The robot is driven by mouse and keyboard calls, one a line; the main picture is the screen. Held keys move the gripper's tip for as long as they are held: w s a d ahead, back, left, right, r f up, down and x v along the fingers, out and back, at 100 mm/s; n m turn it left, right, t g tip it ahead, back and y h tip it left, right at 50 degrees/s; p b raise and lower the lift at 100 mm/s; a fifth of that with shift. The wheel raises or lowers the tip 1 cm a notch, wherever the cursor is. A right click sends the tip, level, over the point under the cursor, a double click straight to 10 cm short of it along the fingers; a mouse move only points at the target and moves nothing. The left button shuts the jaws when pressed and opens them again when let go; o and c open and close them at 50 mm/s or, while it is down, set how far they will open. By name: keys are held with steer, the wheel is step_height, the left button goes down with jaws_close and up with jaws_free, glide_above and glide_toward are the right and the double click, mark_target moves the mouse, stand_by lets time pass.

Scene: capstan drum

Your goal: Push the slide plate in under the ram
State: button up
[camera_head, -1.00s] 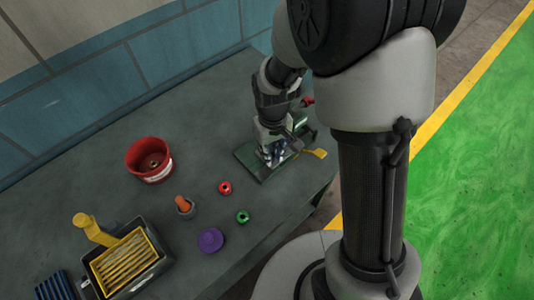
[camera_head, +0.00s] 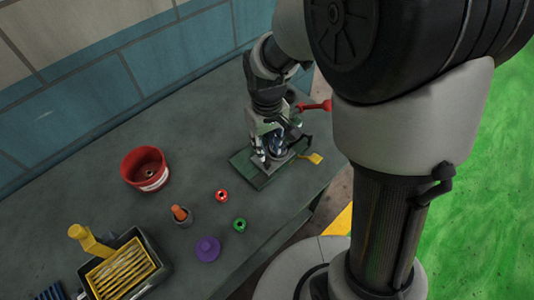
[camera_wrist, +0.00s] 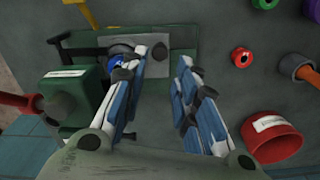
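The green press (camera_head: 296,130) stands at the table's right end; it also shows at the left of the wrist view (camera_wrist: 78,92). It has a dark green base (camera_head: 246,167) and a red lever (camera_head: 316,106). A grey plate with a round dark centre (camera_wrist: 150,70), which looks like the slide plate, lies on the base in the wrist view. My gripper (camera_wrist: 160,75) is open and empty. Its left finger is close beside or over this plate; I cannot tell if they touch. A blue round part (camera_wrist: 120,62) shows between the press and that finger. The ram is largely hidden.
A yellow tab (camera_head: 310,158) sticks out at the press's front. Table between bowl and press is clear.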

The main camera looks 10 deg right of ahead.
step_height(320, 180, up, 5)
steer(key=shift+r, duration=0.2)
